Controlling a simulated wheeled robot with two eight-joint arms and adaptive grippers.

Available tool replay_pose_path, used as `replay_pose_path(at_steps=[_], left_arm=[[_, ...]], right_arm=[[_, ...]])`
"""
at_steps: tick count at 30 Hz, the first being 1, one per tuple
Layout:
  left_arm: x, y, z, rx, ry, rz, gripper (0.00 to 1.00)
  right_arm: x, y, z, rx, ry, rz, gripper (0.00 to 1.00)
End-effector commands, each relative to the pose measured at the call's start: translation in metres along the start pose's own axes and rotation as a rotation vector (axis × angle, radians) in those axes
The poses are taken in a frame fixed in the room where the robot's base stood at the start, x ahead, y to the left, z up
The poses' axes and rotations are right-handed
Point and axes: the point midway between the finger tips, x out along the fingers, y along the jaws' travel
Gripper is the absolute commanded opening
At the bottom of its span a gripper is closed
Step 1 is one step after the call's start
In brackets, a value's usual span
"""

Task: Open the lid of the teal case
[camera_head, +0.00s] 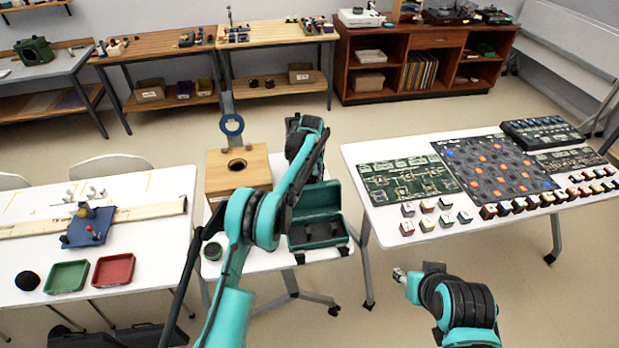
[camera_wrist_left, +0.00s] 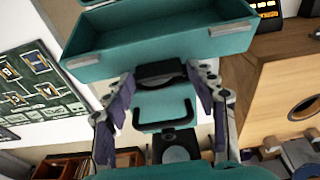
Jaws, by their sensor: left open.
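The teal case (camera_head: 315,233) stands on the small white table in the head view. Its lid (camera_head: 318,198) is raised at the back, and the dark inside of the base shows. In the left wrist view a teal, box-like part of the case (camera_wrist_left: 160,42) with two pale latches fills the top. My left gripper (camera_head: 306,128) is behind and above the raised lid. In the left wrist view its two fingers (camera_wrist_left: 162,78) are spread, with nothing visibly held. Its contact with the lid cannot be told. My right arm shows at the lower right, its gripper unclear.
A white table (camera_head: 385,232) with boards and blocks is on the right. Another white table (camera_head: 150,260) is on the left.

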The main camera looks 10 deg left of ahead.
Motion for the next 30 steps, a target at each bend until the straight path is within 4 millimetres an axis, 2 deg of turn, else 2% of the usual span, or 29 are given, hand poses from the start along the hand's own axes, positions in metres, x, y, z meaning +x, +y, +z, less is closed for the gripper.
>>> replay_pose_path(at_steps=[9, 13, 17, 24, 30], left_arm=[[0.000, 0.001, 0.002, 0.001, -0.005, 0.000, 0.69], [-0.008, 0.001, 0.002, 0.001, -0.005, 0.000, 0.69], [-0.030, 0.001, 0.002, 0.001, -0.005, 0.000, 0.69], [-0.083, 0.001, 0.001, 0.001, -0.005, 0.000, 0.69], [-0.111, 0.001, 0.000, 0.000, -0.004, 0.000, 0.69]], right_arm=[[0.000, 0.000, 0.000, 0.000, 0.000, 0.000, 0.40], [0.000, 0.000, 0.000, 0.000, 0.000, 0.000, 0.40], [0.000, 0.000, 0.000, 0.000, 0.000, 0.000, 0.40], [0.000, 0.000, 0.000, 0.000, 0.000, 0.000, 0.40], [0.000, 0.000, 0.000, 0.000, 0.000, 0.000, 0.40]])
